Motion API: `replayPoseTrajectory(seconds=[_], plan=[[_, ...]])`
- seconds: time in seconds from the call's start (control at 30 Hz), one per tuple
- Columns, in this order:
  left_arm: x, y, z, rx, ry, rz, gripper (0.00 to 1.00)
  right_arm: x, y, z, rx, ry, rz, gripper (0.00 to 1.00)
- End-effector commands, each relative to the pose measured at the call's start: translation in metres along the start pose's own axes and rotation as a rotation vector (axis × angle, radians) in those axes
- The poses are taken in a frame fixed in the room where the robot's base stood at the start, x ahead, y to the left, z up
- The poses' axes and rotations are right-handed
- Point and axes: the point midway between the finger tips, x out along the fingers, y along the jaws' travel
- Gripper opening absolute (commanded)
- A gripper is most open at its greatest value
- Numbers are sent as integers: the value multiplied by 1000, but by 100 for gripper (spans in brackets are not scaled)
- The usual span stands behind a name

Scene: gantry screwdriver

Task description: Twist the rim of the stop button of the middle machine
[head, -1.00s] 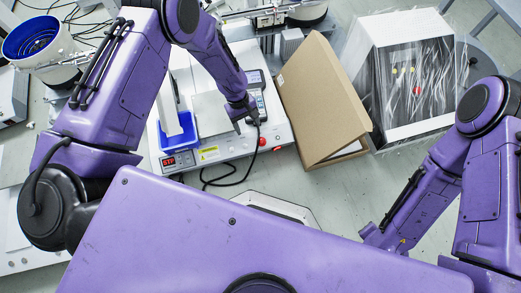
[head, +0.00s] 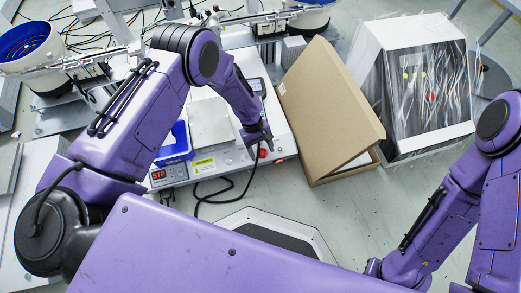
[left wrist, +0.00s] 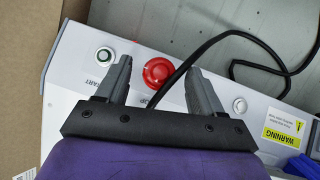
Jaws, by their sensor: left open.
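The middle machine (head: 229,157) is a white bench unit with a front control strip. In the left wrist view my left gripper (left wrist: 158,75) has one finger on each side of the button, with visible gaps and nothing held. I cannot tell how far above the rim the fingertips are. My right gripper is not visible.
A START button (left wrist: 105,54) and a silver round fitting (left wrist: 239,104) flank the stop button. A black cable (left wrist: 205,45) runs close by the fingers. A cardboard box (head: 327,105) stands right of the machine; a blue bin (head: 175,146) is at its left.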

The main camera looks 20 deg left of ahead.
Motion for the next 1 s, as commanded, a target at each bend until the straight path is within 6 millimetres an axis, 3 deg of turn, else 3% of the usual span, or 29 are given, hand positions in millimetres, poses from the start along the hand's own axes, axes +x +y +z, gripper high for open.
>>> replayPoseTrajectory(seconds=[0.13, 0.3, 0.67, 1.0], plan=[[0, 0, 0, 0, 0, 0, 64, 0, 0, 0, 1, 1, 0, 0], [0, 0, 0, 0, 0, 0, 11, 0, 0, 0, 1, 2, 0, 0], [0, 0, 0, 39, 0, -37, 10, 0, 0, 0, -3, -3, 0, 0], [2, 3, 0, 208, 1, -196, 11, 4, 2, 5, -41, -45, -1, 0]])
